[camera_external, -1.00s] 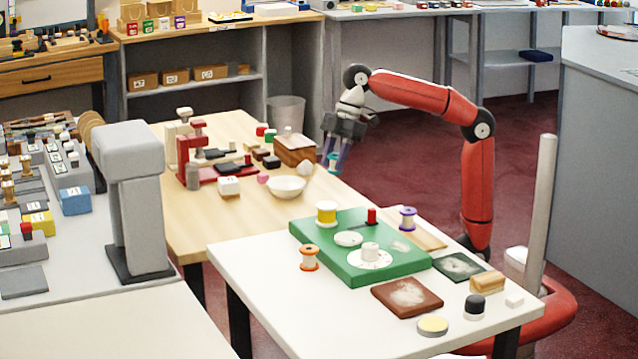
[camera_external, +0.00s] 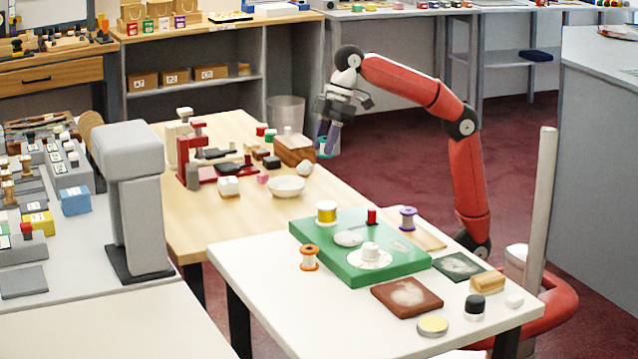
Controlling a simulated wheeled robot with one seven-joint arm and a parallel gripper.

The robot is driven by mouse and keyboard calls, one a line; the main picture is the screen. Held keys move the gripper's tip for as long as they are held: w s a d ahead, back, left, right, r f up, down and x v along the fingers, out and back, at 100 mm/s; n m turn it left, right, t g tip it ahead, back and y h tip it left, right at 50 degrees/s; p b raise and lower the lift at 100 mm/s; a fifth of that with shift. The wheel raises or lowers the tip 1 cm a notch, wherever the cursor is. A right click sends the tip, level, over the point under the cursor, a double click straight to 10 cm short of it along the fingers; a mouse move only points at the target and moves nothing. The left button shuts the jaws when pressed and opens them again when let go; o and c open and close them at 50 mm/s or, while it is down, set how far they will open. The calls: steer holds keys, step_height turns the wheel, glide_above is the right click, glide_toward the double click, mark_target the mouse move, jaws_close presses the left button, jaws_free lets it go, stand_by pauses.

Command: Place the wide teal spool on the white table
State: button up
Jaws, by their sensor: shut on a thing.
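My gripper (camera_external: 328,140) is shut on the teal spool (camera_external: 323,153). It holds the spool up in the air near the right edge of the wooden table, and the fingers partly hide the spool. The white table (camera_external: 262,268) stands in front, nearer the camera, below and apart from the gripper. On it stand an orange spool (camera_external: 309,258), a purple spool (camera_external: 408,218) and, on a green board (camera_external: 335,262), a yellow spool (camera_external: 326,213).
On the white table are also a brown pad (camera_external: 407,297), a dark green pad (camera_external: 459,266), a yellow-topped tin (camera_external: 433,326) and a black-topped piece (camera_external: 474,307). Its left and front parts are bare. A white bowl (camera_external: 286,187) and wooden box (camera_external: 294,151) stand on the wooden table.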

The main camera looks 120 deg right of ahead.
steer(key=w+a+f+m, duration=0.2)
steer(key=w+a+f, duration=0.2)
steer(key=a+f, duration=0.45)
steer(key=m+h, duration=0.2)
steer(key=m, duration=0.1)
glide_above(245, 190)
steer(key=s, duration=0.2)
steer(key=shift+w+a+f+b, duration=0.15)
steer(key=shift+f+b, duration=0.35)
steer(key=shift+f, duration=1.1)
steer(key=shift+a+f+b, duration=0.1)
steer(key=shift+f+b, duration=0.4)
steer(key=shift+f, duration=1.05)
steer(key=shift+f, duration=0.2)
steer(key=o, duration=1)
steer(key=shift+c, duration=0.2)
steer(key=shift+r, duration=0.1)
